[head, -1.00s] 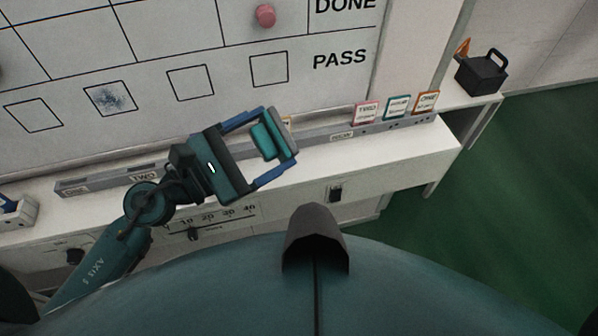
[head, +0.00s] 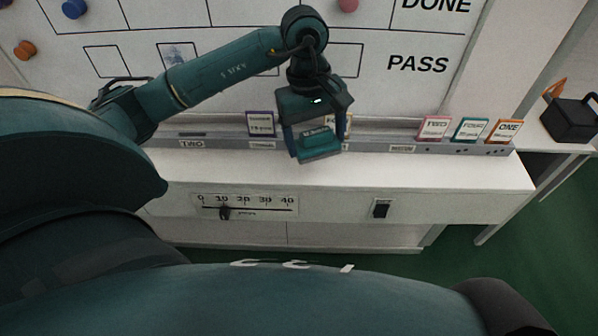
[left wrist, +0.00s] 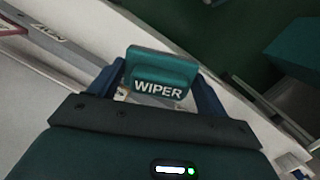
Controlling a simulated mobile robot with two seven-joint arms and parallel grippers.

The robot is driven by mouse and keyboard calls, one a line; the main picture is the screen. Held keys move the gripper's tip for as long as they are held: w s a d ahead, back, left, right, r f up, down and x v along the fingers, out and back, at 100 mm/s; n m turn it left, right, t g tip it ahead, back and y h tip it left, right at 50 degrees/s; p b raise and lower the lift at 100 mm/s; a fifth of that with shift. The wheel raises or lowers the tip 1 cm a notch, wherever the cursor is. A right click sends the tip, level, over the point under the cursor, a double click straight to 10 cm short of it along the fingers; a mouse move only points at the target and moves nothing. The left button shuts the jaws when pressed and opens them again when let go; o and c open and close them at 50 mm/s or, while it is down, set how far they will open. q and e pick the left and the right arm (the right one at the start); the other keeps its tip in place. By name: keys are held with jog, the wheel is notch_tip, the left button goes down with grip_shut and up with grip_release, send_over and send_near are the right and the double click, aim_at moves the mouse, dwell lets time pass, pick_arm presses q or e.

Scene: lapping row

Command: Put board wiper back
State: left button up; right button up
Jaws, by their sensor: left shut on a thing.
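The board wiper is a teal block (head: 318,146) in the head view, in front of the whiteboard. The word WIPER shows on the wiper in the left wrist view (left wrist: 158,76). My left gripper (head: 318,140) is shut on it, one finger at each side. In the head view they overlap the long grey rail (head: 380,147) along the foot of the board and the white ledge; a gap below the wiper cannot be judged. My right gripper is not in view.
On the rail stand a dark-framed card (head: 260,123) left of the gripper, and pink (head: 433,128), teal (head: 470,130) and orange (head: 504,131) cards at the right. The rail between gripper and pink card looks clear. A black handled box (head: 571,120) stands far right.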

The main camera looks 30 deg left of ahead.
aim_at(298, 142)
pick_arm(q)
jog(key=shift+y, duration=0.6)
jog(key=a+f, duration=0.4)
jog(key=shift+w+f, duration=0.15)
jog(key=shift+f, duration=2.25)
jog(key=o, duration=1.5)
jog(key=shift+r, duration=0.2)
